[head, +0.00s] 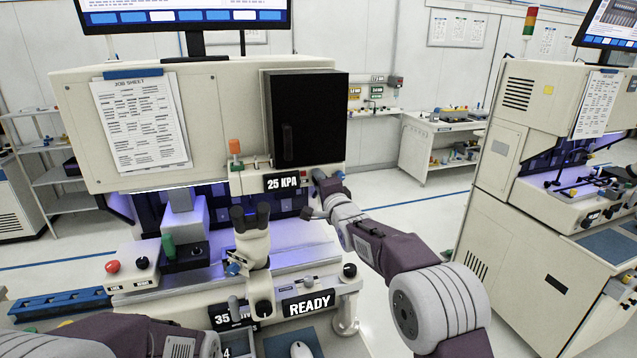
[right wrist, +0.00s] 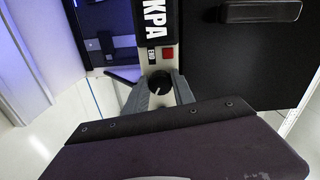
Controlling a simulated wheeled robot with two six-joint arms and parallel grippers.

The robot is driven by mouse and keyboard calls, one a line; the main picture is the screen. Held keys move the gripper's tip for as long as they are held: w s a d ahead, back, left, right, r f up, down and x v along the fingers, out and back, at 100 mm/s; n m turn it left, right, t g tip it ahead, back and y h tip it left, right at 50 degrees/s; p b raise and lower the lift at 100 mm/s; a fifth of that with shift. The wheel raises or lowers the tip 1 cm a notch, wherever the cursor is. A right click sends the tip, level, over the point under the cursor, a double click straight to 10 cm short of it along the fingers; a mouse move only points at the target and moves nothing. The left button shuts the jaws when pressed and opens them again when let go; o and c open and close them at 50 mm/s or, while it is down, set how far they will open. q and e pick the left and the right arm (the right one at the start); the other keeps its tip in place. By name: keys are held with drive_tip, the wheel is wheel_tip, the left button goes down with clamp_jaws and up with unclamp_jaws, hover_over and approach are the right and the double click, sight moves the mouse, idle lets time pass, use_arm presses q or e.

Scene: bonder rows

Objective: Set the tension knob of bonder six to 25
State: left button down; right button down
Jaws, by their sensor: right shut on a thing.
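The near bonder (head: 225,120) has a small display (head: 283,183) reading 25 KPA. A round black knob (right wrist: 160,83) sits just below the display's end in the right wrist view. My right gripper (right wrist: 160,92) has a grey finger on each side of this knob and is shut on it. In the head view my right arm reaches in from the lower right to the edge beside the display. I see no readable label naming this knob as tension. A lower display (head: 232,316) reads 35, its unit partly hidden.
A microscope (head: 252,240) stands in front of the stage. A READY display (head: 308,304) and a black knob (head: 349,270) are at the lower right. A red button (head: 113,266) is at left. Another bonder (head: 505,150) stands across open floor. A partly cut-off 4 shows at the bottom.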

drive_tip(key=shift+d, duration=0.1)
drive_tip(key=c, duration=1.2)
unclamp_jaws()
drive_tip(key=shift+o, duration=0.7)
drive_tip(key=shift+s+d, duration=0.1)
drive_tip(key=shift+d, duration=0.05)
drive_tip(key=b+v, duration=0.4)
drive_tip(key=v, duration=0.5)
drive_tip(key=shift+b, duration=0.3)
